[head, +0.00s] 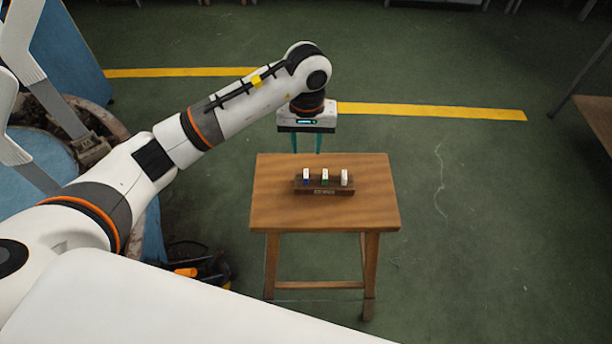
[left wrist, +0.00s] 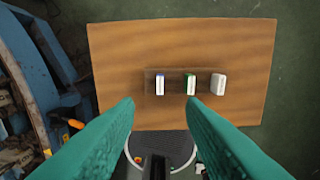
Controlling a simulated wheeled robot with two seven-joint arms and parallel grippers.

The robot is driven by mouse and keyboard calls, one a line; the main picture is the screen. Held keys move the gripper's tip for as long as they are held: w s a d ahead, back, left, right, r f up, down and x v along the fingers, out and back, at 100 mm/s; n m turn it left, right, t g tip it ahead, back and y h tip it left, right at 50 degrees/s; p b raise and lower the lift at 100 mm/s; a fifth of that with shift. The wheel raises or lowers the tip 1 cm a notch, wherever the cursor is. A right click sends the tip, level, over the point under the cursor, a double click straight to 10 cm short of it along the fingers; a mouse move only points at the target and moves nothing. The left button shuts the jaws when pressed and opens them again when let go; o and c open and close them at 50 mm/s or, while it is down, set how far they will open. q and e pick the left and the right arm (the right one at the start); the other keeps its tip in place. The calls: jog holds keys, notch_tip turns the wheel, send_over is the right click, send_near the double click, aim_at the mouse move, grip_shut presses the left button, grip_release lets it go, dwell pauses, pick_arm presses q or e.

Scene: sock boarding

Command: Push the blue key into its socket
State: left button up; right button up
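The blue key (head: 306,177), white on top with a blue side, stands upright at the left end of a brown socket block (head: 324,189) on the wooden table. It also shows in the left wrist view (left wrist: 160,84). How deep it sits in its socket I cannot tell. My left gripper (head: 307,151) points down over the table's far edge, above the block's level. In the left wrist view its two teal fingers (left wrist: 160,103) are apart with nothing between the tips, and the blue key lies in line with the gap. My right gripper is not in view.
A green key (head: 325,177) stands mid-block and a white key (head: 344,178) at its right end. The small table (head: 370,210) is otherwise bare. A bench (head: 598,118) is at the far right, and blue machinery (left wrist: 30,75) lies left of the table.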

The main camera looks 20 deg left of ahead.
pick_arm(q)
send_over(306, 174)
notch_tip(306, 174, down, 5)
jog(key=shift+d+r+p, duration=0.1)
jog(key=shift+r+p, duration=0.05)
jog(key=shift+p, duration=0.15)
notch_tip(306, 174, down, 4)
jog(key=shift+f+p, duration=0.1)
jog(key=shift+p, duration=0.4)
jog(key=shift+f, duration=0.55)
grip_shut()
